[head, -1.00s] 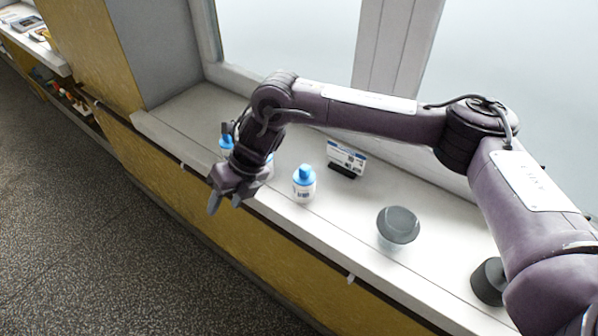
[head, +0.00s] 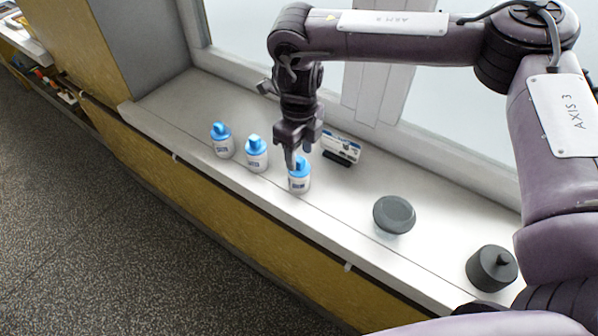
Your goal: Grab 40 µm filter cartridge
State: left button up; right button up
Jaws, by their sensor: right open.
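My left gripper is not in view.
A sign card (head: 341,146) on a black stand is close behind the right cartridge. A grey round-topped container (head: 394,215) and a dark cylinder with a knob (head: 492,268) stand farther right on the sill (head: 345,225). The window is behind.

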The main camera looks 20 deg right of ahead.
jog(key=shift+f, duration=0.75)
grip_shut()
jog(key=shift+r, duration=0.2)
